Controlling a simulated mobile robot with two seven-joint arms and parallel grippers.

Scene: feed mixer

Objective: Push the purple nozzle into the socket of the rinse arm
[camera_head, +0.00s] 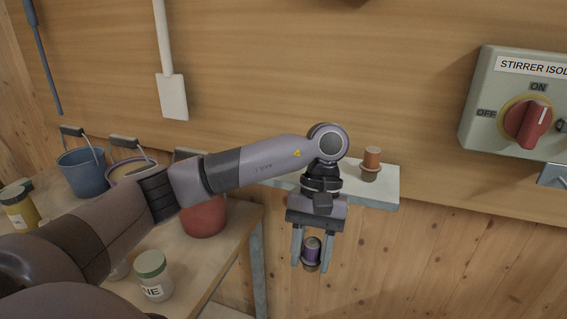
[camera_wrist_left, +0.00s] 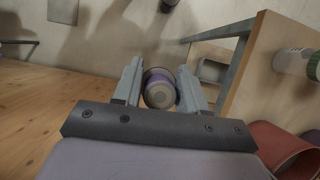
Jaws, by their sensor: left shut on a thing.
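My left gripper (camera_head: 311,264) hangs fingers down in front of the wood wall, to the right of the table. It is shut on the purple nozzle (camera_head: 312,246), a short purple cylinder with a dark top and a tan lower end. In the left wrist view the nozzle (camera_wrist_left: 160,90) sits end-on between the two grey fingers. It is held in the air, apart from other surfaces in the head view. I cannot make out the rinse arm or its socket in either view. My right gripper is not in view.
A small pale shelf (camera_head: 386,195) on the wall holds an orange-brown nozzle-like piece (camera_head: 371,160), just behind my left wrist. A red-knobbed switch box (camera_head: 520,110) is at right. The table (camera_head: 225,250) at left bears buckets, a red pot (camera_head: 204,218) and jars (camera_head: 152,275).

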